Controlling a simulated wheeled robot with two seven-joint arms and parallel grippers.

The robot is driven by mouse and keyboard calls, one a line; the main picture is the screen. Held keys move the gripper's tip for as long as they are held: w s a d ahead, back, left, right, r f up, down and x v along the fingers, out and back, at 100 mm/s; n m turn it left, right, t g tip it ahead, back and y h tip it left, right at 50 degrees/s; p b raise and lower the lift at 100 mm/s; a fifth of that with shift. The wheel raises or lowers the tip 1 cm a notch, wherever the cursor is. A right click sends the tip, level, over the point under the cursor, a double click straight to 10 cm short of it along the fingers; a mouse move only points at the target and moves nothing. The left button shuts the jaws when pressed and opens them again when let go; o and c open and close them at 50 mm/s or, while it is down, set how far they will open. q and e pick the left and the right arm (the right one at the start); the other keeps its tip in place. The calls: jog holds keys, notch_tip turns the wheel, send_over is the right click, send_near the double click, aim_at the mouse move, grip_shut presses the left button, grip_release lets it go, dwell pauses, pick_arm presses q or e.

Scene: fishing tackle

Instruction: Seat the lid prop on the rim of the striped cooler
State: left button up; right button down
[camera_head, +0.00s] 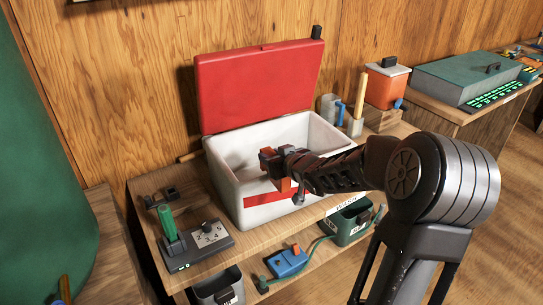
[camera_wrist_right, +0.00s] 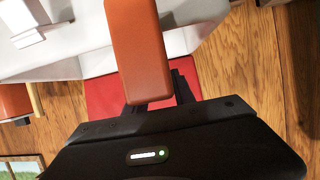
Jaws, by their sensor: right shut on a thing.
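The striped cooler (camera_head: 226,187) is a white box with a red stripe on its front. Its red lid (camera_head: 258,85) stands open, tilted back toward the wall. My right gripper (camera_head: 279,163) is over the front part of the cooler's opening, near the front rim. It is shut on an orange bar, the lid prop (camera_head: 284,185). The lid prop (camera_wrist_right: 140,48) fills the middle of the right wrist view, between the dark fingers, with the white cooler (camera_wrist_right: 205,12) behind it. Whether the prop touches the rim cannot be told. My left gripper is not in view.
The cooler stands on a wooden bench (camera_head: 150,215). A grey device with a green handle (camera_head: 170,225) is at its left. An orange container (camera_head: 386,88) and a grey cup (camera_head: 328,107) are at its right. A blue box (camera_head: 287,262) and green bin (camera_head: 347,222) sit below in front.

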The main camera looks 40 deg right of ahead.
jog(key=shift+f+b, duration=0.9)
jog(key=shift+f, duration=0.2)
jog(key=c, duration=1)
grip_release()
jog(key=shift+o, duration=0.2)
jog(key=shift+s, duration=0.1)
jog(key=v, duration=0.6)
jog(key=shift+s+r+p, duration=0.15)
jog(key=shift+r+p, duration=0.15)
jog(key=shift+p, duration=0.05)
jog(key=shift+s+a+r, duration=0.1)
jog(key=shift+s+a, duration=0.1)
jog(key=shift+s, duration=0.35)
